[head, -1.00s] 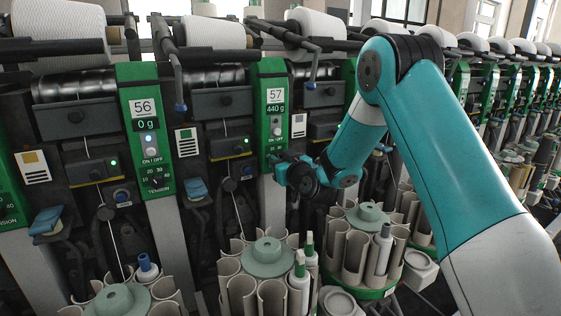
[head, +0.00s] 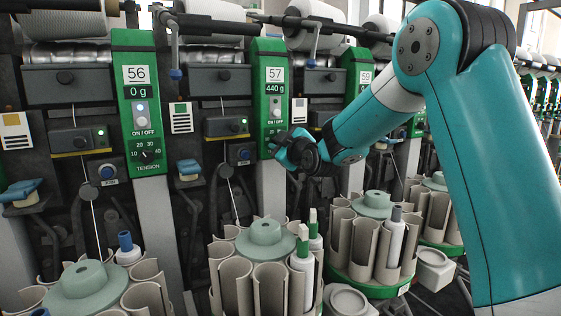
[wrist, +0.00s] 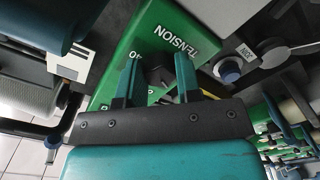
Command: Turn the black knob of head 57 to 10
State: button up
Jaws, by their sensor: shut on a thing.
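The green panel of head 57 (head: 269,60) stands near the middle of the head view, with a display reading 440 g and a light push button below it. My gripper (head: 275,144) is at the lower part of this panel and covers its tension dial. In the wrist view my gripper (wrist: 157,78) has its two teal fingers on either side of the black knob (wrist: 155,77), shut on it. The word TENSION and a 40 mark show upside down beside the fingers. The knob's pointer is hidden.
To the left, the panel of head 56 (head: 140,75) reads 0 g and its tension knob (head: 147,154) is in plain view. Trays of grey tubes (head: 262,262) stand below the panels. A blue round button (wrist: 229,73) sits right of the fingers in the wrist view.

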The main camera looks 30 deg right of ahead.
jog(key=shift+n+b, duration=1)
jog(key=shift+b, duration=0.2)
jog(key=o, duration=0.9)
jog(key=s+b, duration=0.1)
jog(key=s, duration=0.7)
jog(key=s+b, duration=0.1)
jog(key=s, duration=0.8)
jog(key=shift+s+d, duration=0.2)
jog(key=shift+s, duration=0.05)
